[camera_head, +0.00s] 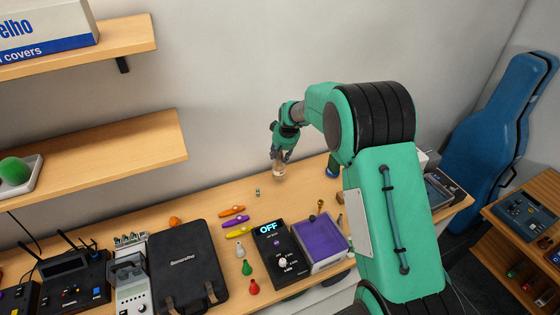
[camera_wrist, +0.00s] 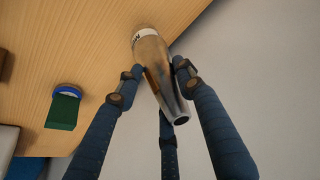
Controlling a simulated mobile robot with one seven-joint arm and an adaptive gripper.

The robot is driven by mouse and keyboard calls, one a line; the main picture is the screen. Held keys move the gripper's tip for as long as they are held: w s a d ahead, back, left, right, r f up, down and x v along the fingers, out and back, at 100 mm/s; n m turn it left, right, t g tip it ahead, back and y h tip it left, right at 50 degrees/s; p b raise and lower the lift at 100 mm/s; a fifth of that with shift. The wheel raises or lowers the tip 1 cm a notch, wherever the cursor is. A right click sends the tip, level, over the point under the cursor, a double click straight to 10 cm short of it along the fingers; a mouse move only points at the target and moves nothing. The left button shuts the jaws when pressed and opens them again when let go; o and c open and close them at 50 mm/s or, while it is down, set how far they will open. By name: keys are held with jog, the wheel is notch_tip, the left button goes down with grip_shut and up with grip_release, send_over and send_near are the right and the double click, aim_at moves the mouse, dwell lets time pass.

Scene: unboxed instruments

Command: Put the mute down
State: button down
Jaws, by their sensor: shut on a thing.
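The mute (camera_wrist: 156,70) is a metallic, copper-and-silver tapered cylinder with a white band at its wide end. My gripper (camera_wrist: 155,78) is shut on it, with fingers on both sides and a third finger behind. The wide end points toward the wooden table and the narrow end toward the wrist camera. In the head view my gripper (camera_head: 281,158) points down at the table's back edge, and the mute (camera_head: 279,172) shows small below the fingers. I cannot tell whether it touches the table.
The wooden table (camera_head: 205,205) has bare room left of the mute. A green and blue item (camera_wrist: 63,108) stands nearby, also in the head view (camera_head: 332,168). In front lie a black OFF device (camera_head: 277,252), a purple-topped box (camera_head: 318,240), coloured kazoos (camera_head: 236,221) and a black case (camera_head: 187,265).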

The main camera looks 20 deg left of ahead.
aim_at(281, 158)
jog(key=shift+f, duration=1.9)
jog(key=c, duration=1.1)
grip_release()
jog(key=shift+r, duration=0.25)
jog(key=v, duration=1.2)
jog(key=shift+w, duration=0.1)
